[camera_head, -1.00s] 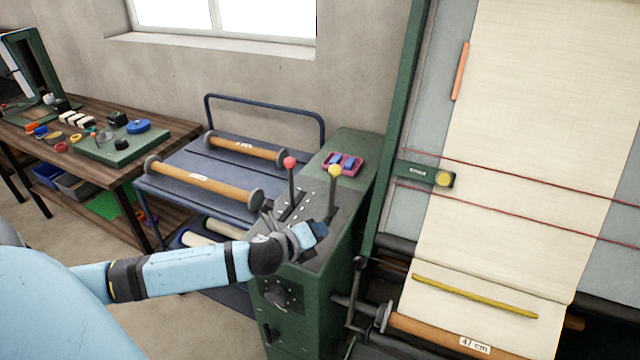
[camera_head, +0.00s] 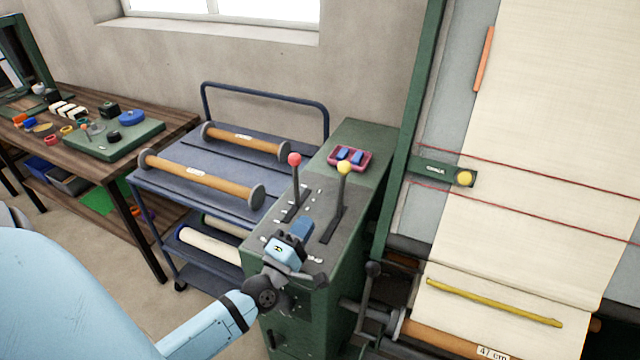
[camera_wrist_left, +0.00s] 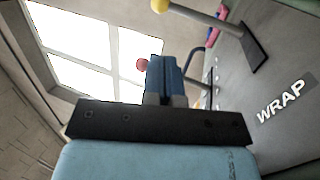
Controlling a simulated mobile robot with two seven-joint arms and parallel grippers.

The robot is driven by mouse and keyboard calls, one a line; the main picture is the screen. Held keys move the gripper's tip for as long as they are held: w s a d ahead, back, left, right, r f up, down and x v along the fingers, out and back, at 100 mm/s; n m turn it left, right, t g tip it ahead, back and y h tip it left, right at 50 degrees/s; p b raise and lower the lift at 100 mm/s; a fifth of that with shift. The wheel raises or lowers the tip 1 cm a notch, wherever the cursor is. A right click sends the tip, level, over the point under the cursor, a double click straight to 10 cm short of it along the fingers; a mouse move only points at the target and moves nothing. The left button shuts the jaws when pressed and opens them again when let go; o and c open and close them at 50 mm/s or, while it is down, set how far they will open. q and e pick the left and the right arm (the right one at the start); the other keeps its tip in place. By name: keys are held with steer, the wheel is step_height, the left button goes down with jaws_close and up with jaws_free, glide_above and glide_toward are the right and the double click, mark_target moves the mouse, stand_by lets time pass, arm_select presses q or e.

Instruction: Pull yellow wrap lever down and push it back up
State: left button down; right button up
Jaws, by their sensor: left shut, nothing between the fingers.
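The yellow-knobbed wrap lever (camera_head: 341,190) stands on the right side of the top panel of a green control cabinet (camera_head: 341,269), tilted toward the back. It also shows in the left wrist view (camera_wrist_left: 208,20), beside a "WRAP" label (camera_wrist_left: 285,98). A red-knobbed lever (camera_head: 295,180) stands to its left. My left gripper (camera_head: 303,228) is over the front of the panel, in front of both levers and apart from them. Its blue fingers (camera_wrist_left: 164,78) are together in the left wrist view, with nothing between them. My right gripper is not in view.
A pink tray (camera_head: 349,158) with blue pieces lies at the back of the cabinet top. A blue cart (camera_head: 170,180) with wooden rollers stands to the left. The loom frame with cream cloth (camera_head: 530,150) is close on the right. A workbench (camera_head: 75,160) is far left.

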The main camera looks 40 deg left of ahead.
mark_target(341, 172)
arm_select(q)
steer(key=p+x, duration=0.3)
steer(key=x, duration=0.9)
steer(key=shift+w+r, duration=0.15)
steer(key=shift+w+r+p, duration=0.1)
steer(key=shift+w+p, duration=0.2)
steer(key=shift+w, duration=0.1)
